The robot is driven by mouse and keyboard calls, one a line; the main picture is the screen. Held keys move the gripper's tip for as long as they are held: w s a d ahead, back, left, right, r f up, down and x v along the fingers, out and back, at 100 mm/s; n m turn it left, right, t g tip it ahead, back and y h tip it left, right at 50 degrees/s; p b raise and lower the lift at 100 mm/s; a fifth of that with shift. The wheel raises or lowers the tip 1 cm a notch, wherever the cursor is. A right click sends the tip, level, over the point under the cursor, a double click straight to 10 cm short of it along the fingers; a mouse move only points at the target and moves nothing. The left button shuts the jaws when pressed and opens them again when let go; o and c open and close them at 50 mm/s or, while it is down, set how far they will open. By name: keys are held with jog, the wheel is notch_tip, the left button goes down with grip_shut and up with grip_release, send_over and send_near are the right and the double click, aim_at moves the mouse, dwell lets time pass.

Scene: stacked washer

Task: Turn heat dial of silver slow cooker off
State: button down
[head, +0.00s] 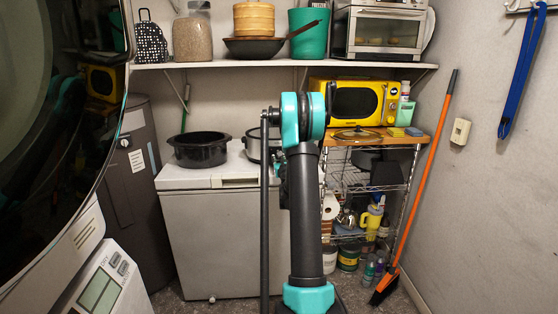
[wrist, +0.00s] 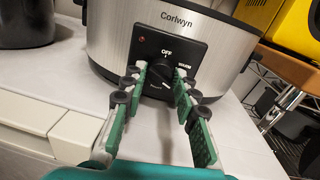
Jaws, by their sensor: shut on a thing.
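The silver slow cooker (wrist: 112,38) fills the upper middle of the wrist view, with "Corlwyn" on its rim. Its black control panel has a red light, an OFF label at the top and a WARM label to the right. The dark heat dial (wrist: 158,87) sits on this panel. My gripper (wrist: 160,82) has its green-padded fingers on either side of the dial and is shut on it. The dial's pointer is too small to read for certain. In the head view, the slow cooker (head: 252,146) stands on the white chest freezer, partly hidden by my arm.
A black pot (head: 200,150) stands left of the cooker on the white chest freezer (head: 215,240). A wire rack with a yellow microwave (head: 357,101) stands close on the right. A shelf (head: 260,65) runs above. The stacked washer is close on the left.

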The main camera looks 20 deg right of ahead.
jog(key=n, duration=1.1)
jog(key=shift+a+r+g+h, duration=0.1)
jog(key=shift+g+h, duration=0.3)
jog(key=n, duration=0.5)
jog(key=shift+a, duration=0.1)
jog(key=n+h, duration=0.1)
jog(key=n, duration=0.4)
jog(key=c, duration=1.2)
grip_release()
